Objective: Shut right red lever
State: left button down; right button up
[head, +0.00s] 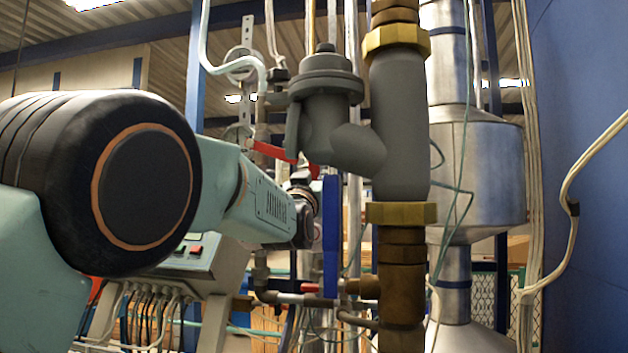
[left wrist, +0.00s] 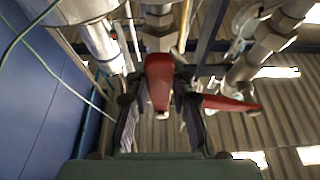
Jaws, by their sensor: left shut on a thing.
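My left arm comes in from the left in the head view, and my left gripper (head: 304,198) is near the grey valve body, its fingertips largely hidden. In the left wrist view the gripper (left wrist: 160,108) has a finger on each side of a red lever (left wrist: 159,78) and is shut on it. A second red lever (left wrist: 230,104) sticks out to the right there, outside the fingers. In the head view a red lever (head: 272,151) shows left of the grey valve; the held lever is hidden there. My right gripper is not in view.
A grey valve body (head: 328,105) and a thick pipe with brass nuts (head: 402,214) stand close right of the gripper. A blue handle (head: 331,240) hangs beside it. A control box (head: 190,265) is below my arm. A blue wall (head: 590,200) is at right.

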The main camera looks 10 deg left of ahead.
pick_arm(q)
jog(key=shift+d+n+y+p, duration=0.4)
jog(key=shift+d+n+y, duration=0.15)
jog(key=shift+n, duration=0.55)
jog(key=shift+a+f, duration=0.1)
jog(key=c, duration=1.1)
grip_release()
jog(key=shift+c, duration=0.2)
jog(key=shift+s, duration=0.1)
jog(key=v, duration=0.7)
jog(key=shift+s, duration=0.2)
